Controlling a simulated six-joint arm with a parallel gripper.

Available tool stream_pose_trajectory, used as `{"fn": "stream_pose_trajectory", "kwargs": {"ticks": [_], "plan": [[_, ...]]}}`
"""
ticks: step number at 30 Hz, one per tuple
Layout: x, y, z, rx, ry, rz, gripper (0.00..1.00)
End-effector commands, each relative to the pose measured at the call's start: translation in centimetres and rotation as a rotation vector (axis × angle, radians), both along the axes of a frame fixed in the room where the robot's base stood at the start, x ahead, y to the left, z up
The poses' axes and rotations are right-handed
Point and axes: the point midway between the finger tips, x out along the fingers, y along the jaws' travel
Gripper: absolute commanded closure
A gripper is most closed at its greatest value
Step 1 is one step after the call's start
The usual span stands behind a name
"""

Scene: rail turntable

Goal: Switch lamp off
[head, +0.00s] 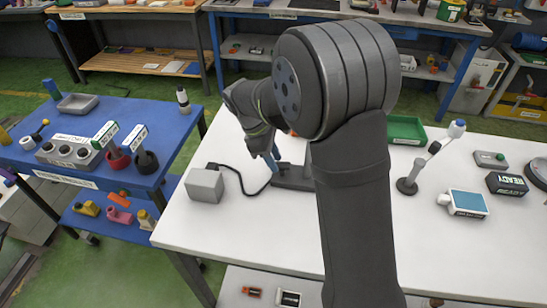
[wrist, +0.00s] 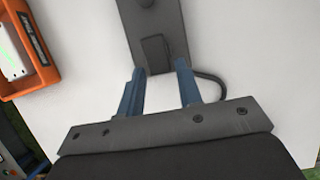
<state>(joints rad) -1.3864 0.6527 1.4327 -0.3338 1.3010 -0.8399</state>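My gripper (head: 274,157) is low over the white table, above a dark grey flat device (head: 294,178). In the wrist view its two blue fingers (wrist: 160,70) are apart with nothing between them. Just beyond the fingertips, the device's grey plate (wrist: 173,25) carries a dark rectangular block (wrist: 153,52), perhaps a switch. Whether the fingers touch it I cannot tell. A black cord runs from the device to a grey box (head: 205,185). My arm hides part of the device.
An orange tray (wrist: 48,84) holding a white item lies left in the wrist view. A green tray (head: 407,129), a white and blue box (head: 467,203) and a black READY block (head: 507,184) are on the right. A blue cart (head: 150,112) stands left.

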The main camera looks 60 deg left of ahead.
Motion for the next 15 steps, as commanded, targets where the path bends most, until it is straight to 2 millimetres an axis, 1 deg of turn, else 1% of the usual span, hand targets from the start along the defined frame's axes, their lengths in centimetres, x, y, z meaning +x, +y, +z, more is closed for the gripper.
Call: {"fn": "stream_pose_trajectory", "kwargs": {"ticks": [1,4,5,8,15], "plan": [[-0.01,0.01,0.02,0.000,0.000,0.000,0.78],[-0.01,0.01,0.03,0.000,0.000,0.000,0.98],[-0.01,0.01,0.03,0.000,0.000,0.000,0.99],[0.05,-0.04,0.09,0.008,0.008,-0.001,0.99],[0.48,-0.44,0.49,0.119,0.120,-0.002,0.99]]}}
